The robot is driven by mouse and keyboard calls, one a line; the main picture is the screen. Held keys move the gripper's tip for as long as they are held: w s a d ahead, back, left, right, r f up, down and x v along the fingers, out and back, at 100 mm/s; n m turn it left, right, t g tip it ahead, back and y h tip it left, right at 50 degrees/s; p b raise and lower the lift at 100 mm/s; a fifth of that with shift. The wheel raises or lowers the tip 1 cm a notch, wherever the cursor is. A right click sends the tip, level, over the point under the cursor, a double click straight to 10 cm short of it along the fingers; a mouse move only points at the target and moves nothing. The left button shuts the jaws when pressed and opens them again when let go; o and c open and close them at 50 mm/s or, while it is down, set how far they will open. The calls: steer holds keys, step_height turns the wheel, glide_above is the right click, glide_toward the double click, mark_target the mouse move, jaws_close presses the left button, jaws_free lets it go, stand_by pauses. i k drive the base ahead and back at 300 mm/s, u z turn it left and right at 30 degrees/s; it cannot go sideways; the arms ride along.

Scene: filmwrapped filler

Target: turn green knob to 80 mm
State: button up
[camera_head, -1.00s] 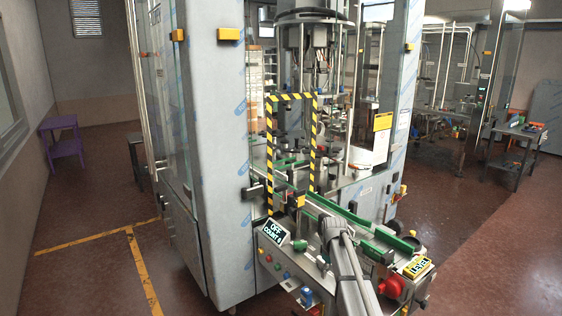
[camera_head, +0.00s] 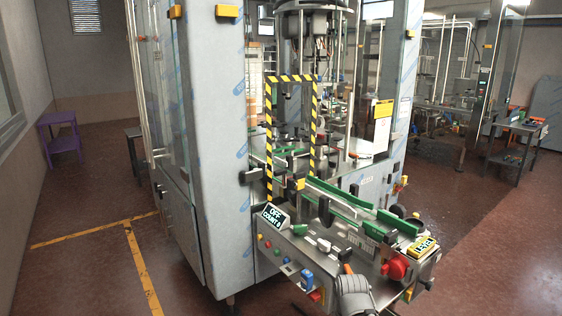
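A small green knob (camera_head: 298,229) sits at the left part of the machine's steel front top, right of the display reading OFF and COUNT (camera_head: 275,216). No readable 80 mm scale shows beside it. My grey arm (camera_head: 355,297) rises from the bottom edge, with a small orange part at its upper end. My gripper (camera_head: 347,270) seems to be at that end, in front of the machine, lower and to the right of the green knob and apart from it in the picture. Its fingers cannot be made out.
A red knob (camera_head: 396,267) and a yellow LEVEL sign (camera_head: 424,245) stand at the right end. Green conveyor guides (camera_head: 345,197) run behind the front top. A yellow-black striped frame (camera_head: 268,140) stands above the conveyor. A blue part (camera_head: 306,278) sticks out below. Floor at left is free.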

mark_target(300, 229)
steer(key=z, duration=0.05)
steer(key=k, duration=0.65)
steer(key=u, duration=0.45)
steer(key=i, duration=1.6)
steer(key=z, duration=0.4)
